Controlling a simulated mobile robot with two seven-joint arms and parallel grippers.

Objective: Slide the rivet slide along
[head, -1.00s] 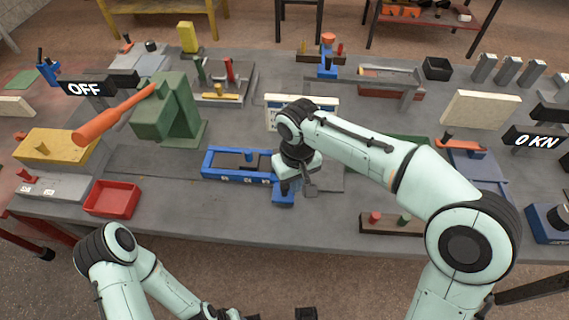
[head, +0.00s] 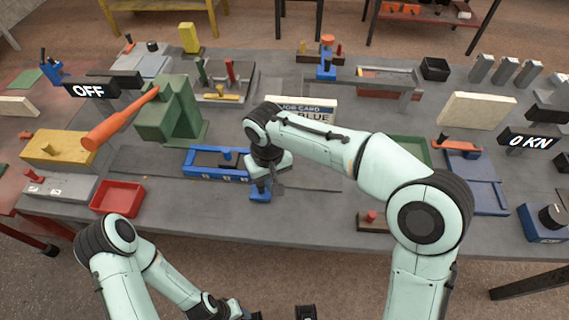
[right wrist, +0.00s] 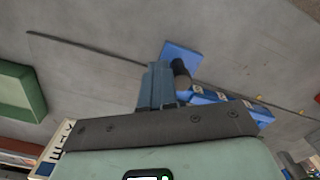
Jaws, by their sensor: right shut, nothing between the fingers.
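The blue rivet slide (head: 216,176) lies on a long dark rail on the bench, right of the green press, in the head view. It also shows at the right in the right wrist view (right wrist: 225,97), with pale marks along its side. A blue tab (right wrist: 183,54) with a dark upright post (right wrist: 181,73) is at its end. My right gripper (head: 261,187) is shut and empty, low at the slide's right end. In the wrist view its fingers (right wrist: 156,86) stand right beside the post; contact is unclear. My left gripper is mostly cut off at the bottom edge.
The green press (head: 170,118) with an orange lever stands left of the slide. A red tray (head: 118,198) sits at the front left. A job card (head: 312,108) reading "BLUE" stands behind my right arm. The bench front is clear between tray and arm.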

